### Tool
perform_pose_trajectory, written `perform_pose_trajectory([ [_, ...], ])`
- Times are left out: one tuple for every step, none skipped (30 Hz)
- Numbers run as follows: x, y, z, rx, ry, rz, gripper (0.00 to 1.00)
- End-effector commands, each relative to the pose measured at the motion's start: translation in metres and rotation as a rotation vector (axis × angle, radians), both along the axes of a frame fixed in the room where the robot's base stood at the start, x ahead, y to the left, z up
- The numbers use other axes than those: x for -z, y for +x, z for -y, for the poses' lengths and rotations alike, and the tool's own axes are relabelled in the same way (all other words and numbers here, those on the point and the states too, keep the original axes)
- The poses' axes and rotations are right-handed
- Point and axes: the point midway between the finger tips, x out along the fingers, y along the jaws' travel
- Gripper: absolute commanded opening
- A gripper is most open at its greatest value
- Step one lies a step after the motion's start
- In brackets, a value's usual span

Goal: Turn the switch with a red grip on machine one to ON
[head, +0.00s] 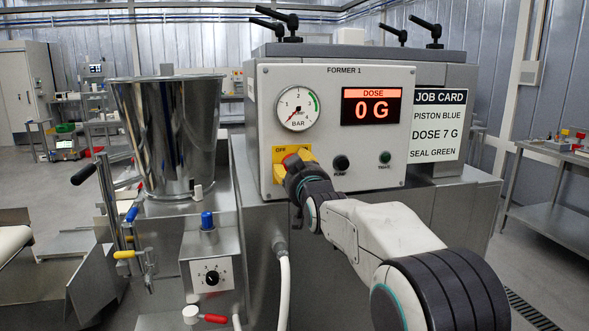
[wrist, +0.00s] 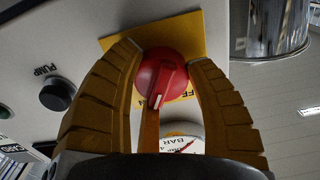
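The switch with the red grip (wrist: 163,78) sits on a yellow plate (head: 280,157) at the lower left of the panel marked FORMER 1 (head: 335,140). My gripper (wrist: 166,58) is at the switch, with one finger on each side of the red grip and the tips against its edges. In the wrist view the picture is roughly upside down. The white mark on the grip points away from the partly covered OFF label. In the head view my gripper (head: 300,170) covers most of the switch.
A black PUMP knob (head: 341,163) and a green button (head: 385,157) are to the right of the switch. A pressure gauge (head: 298,108) is above it. The dose display (head: 371,106) reads 0 G. A steel hopper (head: 172,135) stands at the left, and a job card (head: 437,125) at the right.

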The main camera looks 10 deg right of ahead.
Motion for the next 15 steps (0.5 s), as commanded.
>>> perform_pose_trajectory([
  [0.0016,0.0001,-0.0004,-0.001,0.0,-0.004,0.38],
  [0.0017,0.0002,-0.0004,-0.001,0.0,-0.004,0.35],
  [0.0019,0.0002,-0.0005,-0.001,0.0,-0.004,0.32],
  [0.002,0.0002,-0.0005,-0.001,0.0,-0.005,0.29],
  [0.0022,0.0002,-0.0005,-0.001,0.0,-0.005,0.26],
  [0.0024,0.0002,-0.0005,-0.001,0.0,-0.005,0.23],
  [0.0026,0.0003,-0.0005,-0.001,0.0,-0.006,0.2],
  [0.0028,0.0003,-0.0005,-0.001,0.0,-0.006,0.17],
  [0.003,0.0003,-0.0005,-0.001,0.0,-0.007,0.16],
  [0.0034,0.0004,-0.0005,-0.001,0.002,-0.007,0.16],
  [0.0039,0.0004,-0.0006,-0.001,0.007,-0.007,0.16],
  [0.0048,0.0005,-0.0006,-0.001,0.02,-0.007,0.16],
  [0.0055,0.0005,-0.0006,-0.001,0.036,-0.007,0.16],
  [0.0063,0.0006,-0.0007,-0.001,0.057,-0.007,0.16],
  [0.0072,0.0006,-0.0008,-0.001,0.089,-0.007,0.16],
])
